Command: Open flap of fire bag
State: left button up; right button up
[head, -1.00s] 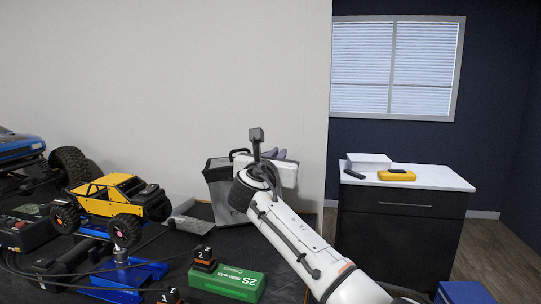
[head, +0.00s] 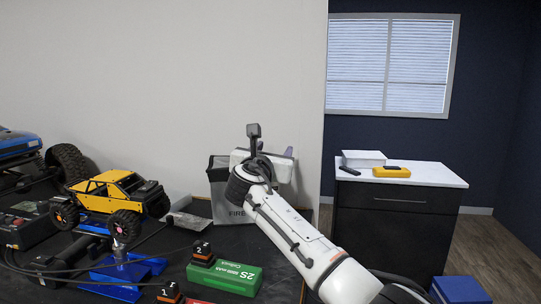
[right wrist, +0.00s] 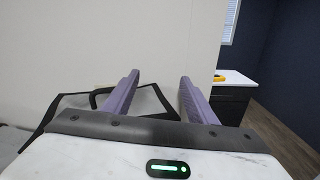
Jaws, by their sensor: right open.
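The grey fire bag (head: 228,213) with black edging stands on the dark table against the pale wall, its lettering partly hidden by my right arm. Its black-edged top (head: 217,162) shows left of my wrist. My right gripper (head: 288,153) is at the bag's upper right, its purple fingers mostly hidden behind the white gripper body. I cannot tell whether a finger touches the flap. My left gripper is out of view.
A yellow crawler (head: 110,195), blue stand (head: 122,272), green battery box (head: 225,278) and numbered orange-black blocks (head: 203,254) crowd the table's left and front. A grey tray-like item (head: 190,217) lies left of the bag. A dark cabinet (head: 390,225) stands at right.

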jog(key=b+v, duration=0.2)
jog(key=v, duration=0.8)
